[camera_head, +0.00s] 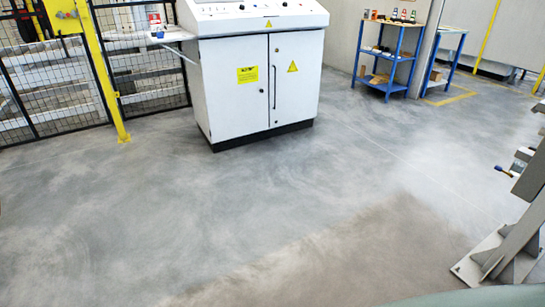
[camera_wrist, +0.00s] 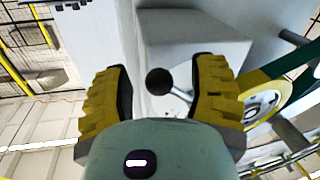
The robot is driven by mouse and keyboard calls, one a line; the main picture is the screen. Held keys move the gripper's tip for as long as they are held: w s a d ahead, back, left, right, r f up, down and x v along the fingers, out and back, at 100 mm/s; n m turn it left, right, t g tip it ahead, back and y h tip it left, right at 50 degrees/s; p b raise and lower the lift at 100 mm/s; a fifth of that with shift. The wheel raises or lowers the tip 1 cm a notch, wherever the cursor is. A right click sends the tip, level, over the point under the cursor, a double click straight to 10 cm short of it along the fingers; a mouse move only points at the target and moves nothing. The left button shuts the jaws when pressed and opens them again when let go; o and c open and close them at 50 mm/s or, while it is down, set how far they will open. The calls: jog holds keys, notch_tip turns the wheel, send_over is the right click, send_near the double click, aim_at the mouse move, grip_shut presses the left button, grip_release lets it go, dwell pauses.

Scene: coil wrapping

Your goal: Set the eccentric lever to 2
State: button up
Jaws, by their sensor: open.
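My gripper (camera_wrist: 163,72) is open in the wrist view, with one yellow, black-lined finger on each side. The eccentric lever shows as a black ball knob (camera_wrist: 159,81) on a short metal rod (camera_wrist: 182,95). The knob appears between the two fingers, with visible gaps on both sides. The rod runs from the knob down to the right, behind the right finger. I cannot tell how far the knob is in depth from the fingertips. No position number can be read. My gripper does not show in the head view.
A pale grey block (camera_wrist: 195,40) lies behind the knob, and a yellow-rimmed wheel (camera_wrist: 264,101) is at the right. In the head view, a white control cabinet (camera_head: 235,90), a blue shelf (camera_head: 388,62) and a grey frame (camera_head: 522,228) surround open floor (camera_head: 290,200).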

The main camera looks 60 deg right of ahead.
grip_shut()
dwell(0.5)
